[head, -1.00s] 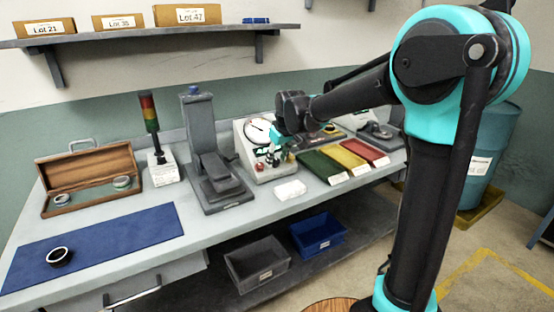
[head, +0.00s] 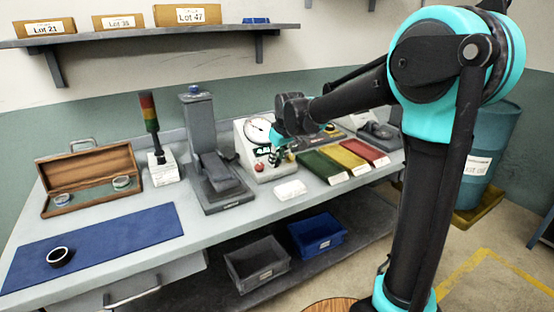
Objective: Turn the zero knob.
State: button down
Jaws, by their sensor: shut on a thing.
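The grey-white gauge box (head: 240,141) stands on the workbench, with a round white dial (head: 257,130) on its sloped upper face. A red button or lamp (head: 259,166) shows low on its front. My gripper (head: 276,159) is at the right part of the box's front, small and dark, with its teal wrist above it. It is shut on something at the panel. The zero knob itself cannot be made out; my gripper hides that spot.
Green, yellow and red trays (head: 343,157) lie right of the box. A small white block (head: 290,190) sits in front. A grey stand (head: 206,150), a signal tower (head: 152,125) and an open wooden case (head: 95,175) stand left.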

jog(key=n+t, duration=0.1)
jog(key=n, duration=0.3)
jog(key=shift+s+a+h, duration=0.1)
jog(key=shift+h, duration=0.2)
jog(key=shift+n+t, duration=0.6)
jog(key=shift+n, duration=1.3)
jog(key=c, duration=1.3)
grip_release()
jog(key=shift+s, duration=0.1)
jog(key=v, duration=1.2)
jog(key=shift+a, duration=0.15)
